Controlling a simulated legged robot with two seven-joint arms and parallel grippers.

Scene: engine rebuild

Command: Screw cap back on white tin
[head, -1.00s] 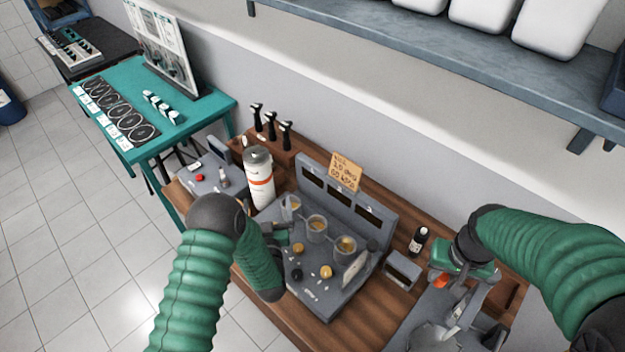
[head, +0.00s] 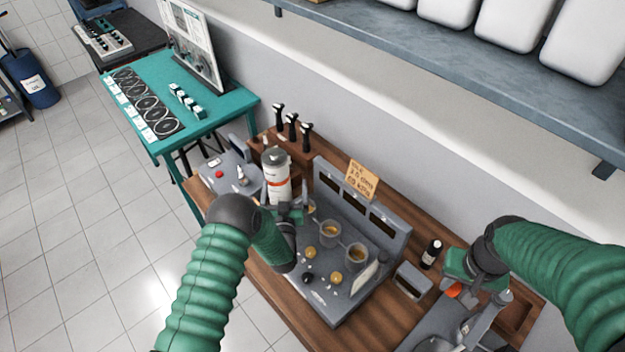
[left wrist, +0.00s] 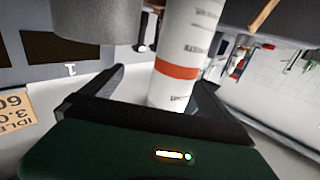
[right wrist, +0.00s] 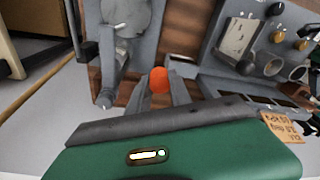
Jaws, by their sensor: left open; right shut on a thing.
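The white tin (head: 277,186) has an orange-red band and a grey top, and stands upright at the back left of the wooden bench. It also shows in the left wrist view (left wrist: 180,90). My left gripper (head: 284,204) is open at the tin, with its fingers on either side of it. I cannot tell whether they touch it. My right gripper (right wrist: 160,86) is shut on an orange cap (right wrist: 159,79), which shows partly in the head view (head: 453,291). It is at the bench's right end, far from the tin.
A grey console (head: 325,295) with cups and knobs stands between the grippers. Black-handled tools (head: 292,125) stand behind the tin. A dark bottle (head: 431,254) and a small grey box (head: 412,281) are left of my right gripper. A teal table (head: 205,126) is at the left.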

